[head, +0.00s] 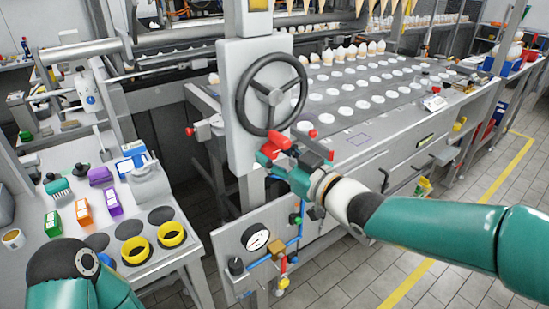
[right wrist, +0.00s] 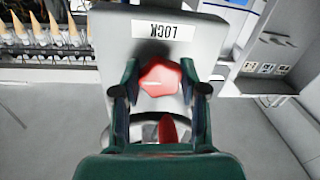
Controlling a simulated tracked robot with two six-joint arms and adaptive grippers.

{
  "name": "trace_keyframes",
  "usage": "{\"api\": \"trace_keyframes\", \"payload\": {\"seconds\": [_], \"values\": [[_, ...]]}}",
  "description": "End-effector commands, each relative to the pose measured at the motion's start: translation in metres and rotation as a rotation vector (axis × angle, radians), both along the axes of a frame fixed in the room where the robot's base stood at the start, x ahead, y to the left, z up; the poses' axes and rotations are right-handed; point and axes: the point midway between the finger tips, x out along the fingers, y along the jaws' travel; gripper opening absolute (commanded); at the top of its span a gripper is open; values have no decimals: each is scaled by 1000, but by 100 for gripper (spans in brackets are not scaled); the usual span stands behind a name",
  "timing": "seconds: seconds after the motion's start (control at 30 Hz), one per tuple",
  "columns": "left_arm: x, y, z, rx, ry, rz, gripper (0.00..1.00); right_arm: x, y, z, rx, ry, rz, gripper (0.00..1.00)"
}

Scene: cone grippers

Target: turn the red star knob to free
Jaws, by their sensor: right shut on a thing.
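The red star knob (right wrist: 160,80) sits on a grey panel between the fingers of my right gripper (right wrist: 160,92) in the right wrist view. The gripper is shut on the knob, with a finger on each side. A label reading LOCK (right wrist: 162,30), upside down in this view, is beside the knob on the panel. In the head view my right gripper (head: 285,160) is at the lower part of the grey column, below the black handwheel, and hides much of the knob. My left arm shows at the lower left, but its fingers are not visible.
The black handwheel (head: 243,92) is just above my right gripper. A pressure gauge (head: 257,238) with blue pipes is below it. A side table (head: 62,225) at left holds small boxes and yellow rings. The machine bed with white discs stretches to the right.

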Motion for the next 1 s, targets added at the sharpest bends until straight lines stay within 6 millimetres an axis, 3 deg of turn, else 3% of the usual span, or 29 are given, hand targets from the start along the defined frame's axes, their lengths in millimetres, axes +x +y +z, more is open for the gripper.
{"api": "trace_keyframes", "payload": {"seconds": [0.27,0.3,0.4,0.77,1.0], "values": [[0,0,-2,0,0,0,40,0,0,-1,-12,-6,0,8],[0,0,-2,0,0,0,40,0,0,-1,-12,-6,0,49],[0,0,-2,0,0,0,40,0,0,-1,-11,-6,0,66],[0,0,-2,0,0,0,40,-1,0,0,-10,-7,2,68],[0,0,-2,0,0,0,40,-20,-18,0,-10,-7,-1,68]]}}
